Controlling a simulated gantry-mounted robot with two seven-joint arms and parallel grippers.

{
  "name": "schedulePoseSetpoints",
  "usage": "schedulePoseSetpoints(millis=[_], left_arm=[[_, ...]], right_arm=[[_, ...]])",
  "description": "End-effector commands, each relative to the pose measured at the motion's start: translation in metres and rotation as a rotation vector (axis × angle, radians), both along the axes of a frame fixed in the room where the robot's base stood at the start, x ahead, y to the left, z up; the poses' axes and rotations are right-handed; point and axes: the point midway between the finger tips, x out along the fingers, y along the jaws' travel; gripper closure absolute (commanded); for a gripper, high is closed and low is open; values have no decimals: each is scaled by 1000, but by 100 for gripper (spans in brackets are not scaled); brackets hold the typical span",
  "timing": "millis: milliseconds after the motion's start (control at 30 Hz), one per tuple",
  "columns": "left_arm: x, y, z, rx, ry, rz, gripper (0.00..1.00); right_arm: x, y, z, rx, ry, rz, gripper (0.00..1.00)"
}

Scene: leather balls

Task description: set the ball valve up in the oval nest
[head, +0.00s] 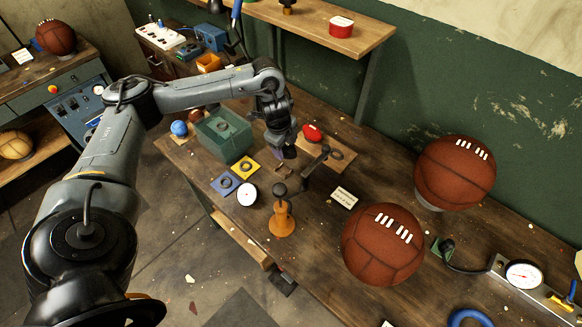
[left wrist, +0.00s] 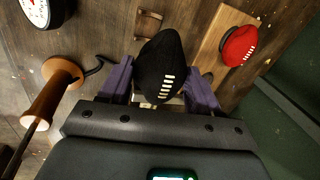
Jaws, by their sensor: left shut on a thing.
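My left gripper (head: 283,153), with purple fingers, is shut on a dark oval ball-shaped piece with white laces (left wrist: 160,65). It holds the piece over the workbench, the pointed end outward in the left wrist view. In the head view the gripper mostly hides the piece. I cannot tell for sure that it is the ball valve. To the right of the gripper lies a wooden board (head: 340,143) with a red laced ball (head: 312,132) and a dark ring (head: 336,155) on it. This ring may be the oval nest. The right gripper is not in view.
An orange stand (head: 282,220) with a dark knob and lever rises just in front of the gripper. A green bin (head: 222,140) and yellow and blue squares with rings (head: 245,167) lie to the left. Two large brown balls (head: 384,243) are on the right.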

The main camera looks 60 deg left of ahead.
Motion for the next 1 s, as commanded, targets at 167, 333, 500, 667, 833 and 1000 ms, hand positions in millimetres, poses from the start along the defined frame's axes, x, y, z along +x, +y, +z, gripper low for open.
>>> schedulePoseSetpoints(millis=[167,333,500,667,833,1000], left_arm=[[-7,12,-21,-1,4,-1,76],[-6,12,-47,0,2,-2,76],[-6,11,-60,-1,1,-2,76],[-6,11,-70,-1,1,-1,76],[-7,12,-92,-1,3,-2,76],[-6,12,-99,0,1,-1,76]], right_arm=[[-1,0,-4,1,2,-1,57],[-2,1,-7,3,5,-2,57],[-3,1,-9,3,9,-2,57],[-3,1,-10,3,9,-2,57],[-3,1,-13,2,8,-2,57],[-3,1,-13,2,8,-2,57]])
